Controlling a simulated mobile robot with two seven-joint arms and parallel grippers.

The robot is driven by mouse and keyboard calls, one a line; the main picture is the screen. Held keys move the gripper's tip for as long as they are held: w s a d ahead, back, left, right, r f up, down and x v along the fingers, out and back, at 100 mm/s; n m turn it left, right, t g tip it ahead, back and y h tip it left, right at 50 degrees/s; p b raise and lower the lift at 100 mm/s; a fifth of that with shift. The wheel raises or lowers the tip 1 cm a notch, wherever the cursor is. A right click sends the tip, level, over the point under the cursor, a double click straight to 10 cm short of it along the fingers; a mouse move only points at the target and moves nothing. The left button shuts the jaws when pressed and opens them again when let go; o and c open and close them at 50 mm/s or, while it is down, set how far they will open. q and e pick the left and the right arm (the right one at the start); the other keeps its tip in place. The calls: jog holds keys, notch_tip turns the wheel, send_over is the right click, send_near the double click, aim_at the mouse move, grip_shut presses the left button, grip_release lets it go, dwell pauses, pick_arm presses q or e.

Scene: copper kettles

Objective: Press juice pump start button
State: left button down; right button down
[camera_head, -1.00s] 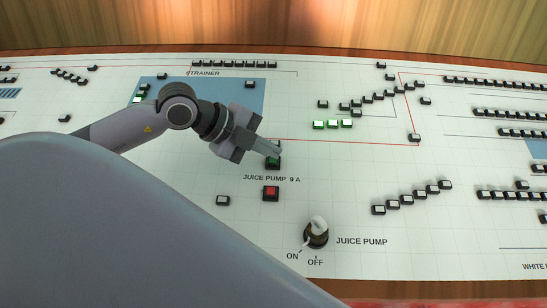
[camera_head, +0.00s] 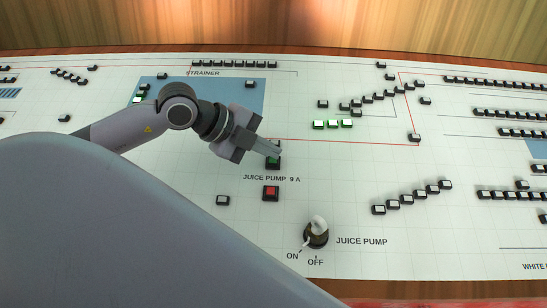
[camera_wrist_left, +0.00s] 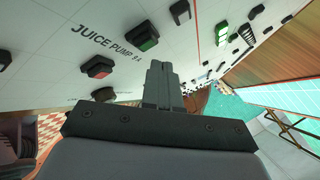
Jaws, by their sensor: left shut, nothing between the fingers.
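The green start button (camera_head: 273,162) in its black housing sits above the "JUICE PUMP 9 A" label on the white panel (camera_head: 330,180). My left gripper (camera_head: 276,151) is shut and empty, with its fingertips over the upper edge of this button in the head view. In the left wrist view the green button (camera_wrist_left: 147,43) lies just beyond the shut fingertips (camera_wrist_left: 160,64), with panel showing between them. I cannot tell for sure whether they touch. A red button (camera_head: 271,192) is below the label and also shows in the left wrist view (camera_wrist_left: 98,66). My right gripper is not in view.
A juice pump knob (camera_head: 317,233) with a white handle stands lower on the panel, by ON and OFF marks. A small white button (camera_head: 222,200) is left of the red one. A wooden wall (camera_head: 300,25) is behind.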

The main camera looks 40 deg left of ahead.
pick_arm(q)
jog(key=shift+f, duration=0.4)
jog(key=shift+w+a+f+b, duration=0.1)
jog(key=shift+f+b, duration=0.25)
jog(key=shift+f, duration=0.1)
dwell(0.5)
jog(key=shift+r, duration=0.1)
jog(key=shift+r+p, duration=0.8)
jog(key=shift+p, duration=0.1)
notch_tip(320, 180, up, 6)
jog(key=s+p, duration=0.1)
jog(key=p, duration=0.3)
jog(key=shift+s+d, duration=0.15)
jog(key=shift+d, duration=0.25)
jog(key=shift+f, duration=0.1)
